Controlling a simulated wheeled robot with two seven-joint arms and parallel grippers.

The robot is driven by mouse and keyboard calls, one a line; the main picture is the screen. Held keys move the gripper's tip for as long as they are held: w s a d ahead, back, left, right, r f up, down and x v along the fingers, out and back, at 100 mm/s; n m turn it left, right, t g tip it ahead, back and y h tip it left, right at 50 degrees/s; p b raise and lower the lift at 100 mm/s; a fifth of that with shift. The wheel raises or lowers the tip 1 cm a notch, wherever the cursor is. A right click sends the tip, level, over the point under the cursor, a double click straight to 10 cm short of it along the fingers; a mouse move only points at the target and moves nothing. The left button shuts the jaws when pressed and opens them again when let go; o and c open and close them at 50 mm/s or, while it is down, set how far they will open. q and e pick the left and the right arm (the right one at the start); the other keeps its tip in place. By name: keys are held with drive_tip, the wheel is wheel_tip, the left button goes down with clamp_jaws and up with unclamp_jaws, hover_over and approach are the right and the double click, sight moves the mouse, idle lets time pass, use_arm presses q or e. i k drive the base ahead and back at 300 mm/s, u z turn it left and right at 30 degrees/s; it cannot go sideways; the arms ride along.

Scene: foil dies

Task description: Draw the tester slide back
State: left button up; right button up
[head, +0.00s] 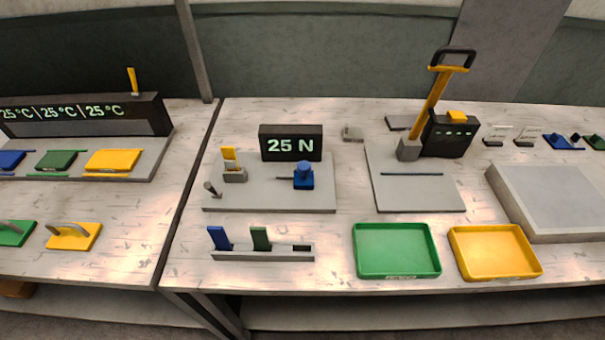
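The tester is a grey base plate (270,202) on the middle table with a dark display (290,143) reading "25 N" at its back. A blue block (303,177) with a thin rod pointing left sits on the plate's right half; it looks like the slide. Facing it on the left is a grey holder (234,175) with an upright yellow piece (229,155). A small peg (212,189) stands tilted at the plate's left front. There is a gap between the rod and the holder. Neither of my grippers is in view.
A rack (285,255) with blue and green pieces stands in front of the tester. Green (397,275) and yellow (494,275) trays lie at the front right. A yellow-handled lever press (409,150) stands behind them. The left table carries a temperature display unit (148,115).

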sight(304, 176)
drive_tip(key=z, duration=0.55)
drive_tip(key=k, duration=1.1)
drive_tip(key=z, duration=0.7)
